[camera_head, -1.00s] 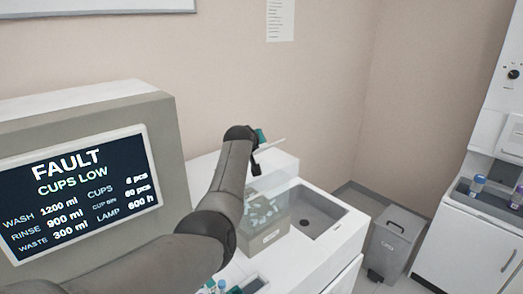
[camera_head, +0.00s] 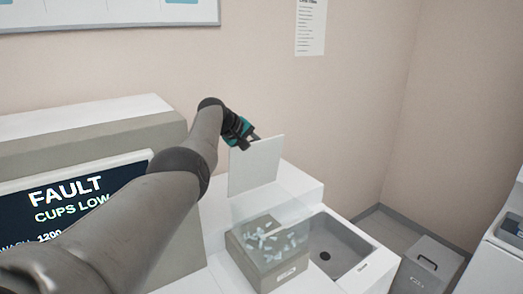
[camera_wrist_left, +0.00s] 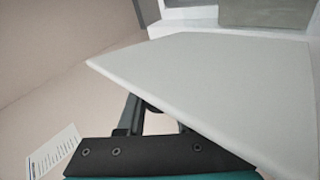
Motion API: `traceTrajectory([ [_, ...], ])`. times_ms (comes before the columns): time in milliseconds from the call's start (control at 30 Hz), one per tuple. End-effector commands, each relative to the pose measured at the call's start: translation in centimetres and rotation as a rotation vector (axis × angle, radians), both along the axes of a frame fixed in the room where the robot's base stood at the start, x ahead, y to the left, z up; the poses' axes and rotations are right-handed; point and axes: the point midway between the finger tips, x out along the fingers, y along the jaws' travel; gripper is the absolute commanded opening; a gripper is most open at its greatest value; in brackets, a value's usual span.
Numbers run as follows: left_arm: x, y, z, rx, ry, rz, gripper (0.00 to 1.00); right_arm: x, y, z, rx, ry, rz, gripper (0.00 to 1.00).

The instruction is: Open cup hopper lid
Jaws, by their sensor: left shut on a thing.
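The hopper lid is a flat white panel (camera_head: 255,166) in the head view, tilted up to near upright above the white housing behind the clear bin. My left gripper (camera_head: 250,141) is at the lid's upper left edge, shut on it. In the left wrist view the lid (camera_wrist_left: 215,85) fills much of the picture, and the black and teal gripper (camera_wrist_left: 135,118) meets its edge from below. Part of the fingers is hidden behind the lid. My right gripper is not in view.
A clear-walled bin (camera_head: 268,255) with small pale cups stands in front of the lid. A grey sink (camera_head: 340,250) is to its right. A machine screen (camera_head: 75,200) reads "FAULT CUPS LOW". A grey waste bin (camera_head: 428,268) stands at the lower right.

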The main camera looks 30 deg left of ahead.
Motion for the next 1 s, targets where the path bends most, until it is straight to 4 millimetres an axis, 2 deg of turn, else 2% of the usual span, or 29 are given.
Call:
traceTrajectory([
  [900,-0.84,0.12,-0.28,-0.071,0.033,-0.003,0.00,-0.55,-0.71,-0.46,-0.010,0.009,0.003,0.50],
  [933,-0.84,0.11,-0.29,-0.071,0.033,-0.003,0.36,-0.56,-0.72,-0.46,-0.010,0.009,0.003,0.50],
  [1000,-0.84,0.13,-0.28,-0.070,0.033,-0.004,0.44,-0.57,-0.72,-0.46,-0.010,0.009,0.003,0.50],
])
